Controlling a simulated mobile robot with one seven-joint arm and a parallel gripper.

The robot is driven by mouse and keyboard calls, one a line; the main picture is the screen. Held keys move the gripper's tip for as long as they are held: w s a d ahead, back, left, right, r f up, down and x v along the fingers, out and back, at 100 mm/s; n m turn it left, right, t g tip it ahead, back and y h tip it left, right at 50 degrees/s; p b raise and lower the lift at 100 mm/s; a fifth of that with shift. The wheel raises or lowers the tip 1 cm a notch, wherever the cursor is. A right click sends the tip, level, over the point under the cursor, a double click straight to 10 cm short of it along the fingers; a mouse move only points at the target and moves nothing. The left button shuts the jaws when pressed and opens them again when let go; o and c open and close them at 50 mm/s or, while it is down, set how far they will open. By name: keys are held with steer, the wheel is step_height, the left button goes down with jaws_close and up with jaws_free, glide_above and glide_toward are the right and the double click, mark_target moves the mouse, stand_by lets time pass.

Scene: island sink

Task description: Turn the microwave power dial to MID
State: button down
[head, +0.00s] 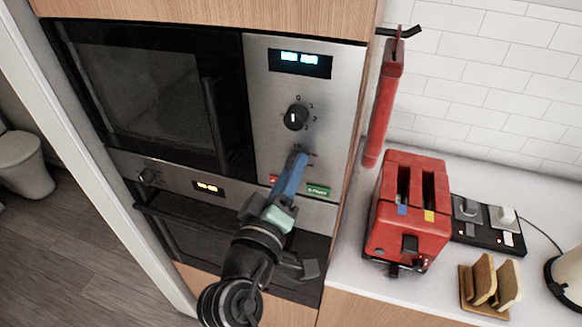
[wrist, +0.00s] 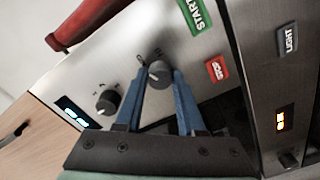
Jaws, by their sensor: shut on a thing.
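The microwave (head: 340,95) is built into the wooden cabinet, its steel panel right of the dark door. Its upper dial (head: 295,117) is black with a white pointer and numbers around it; it also shows free in the wrist view (wrist: 107,102). My gripper (head: 300,157) reaches up the panel from below, below the upper dial. In the wrist view its blue fingers (wrist: 158,78) are shut on the sides of the lower dial (wrist: 158,70). That dial is hidden by my fingers in the head view.
A green START button (head: 318,190) and a red STOP button (head: 273,180) sit just below the held dial. An oven (head: 175,180) is underneath.

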steer(key=shift+n, duration=0.6)
steer(key=c, duration=0.5)
jaws_free()
steer(key=b+v, duration=0.5)
steer(key=v, duration=0.8)
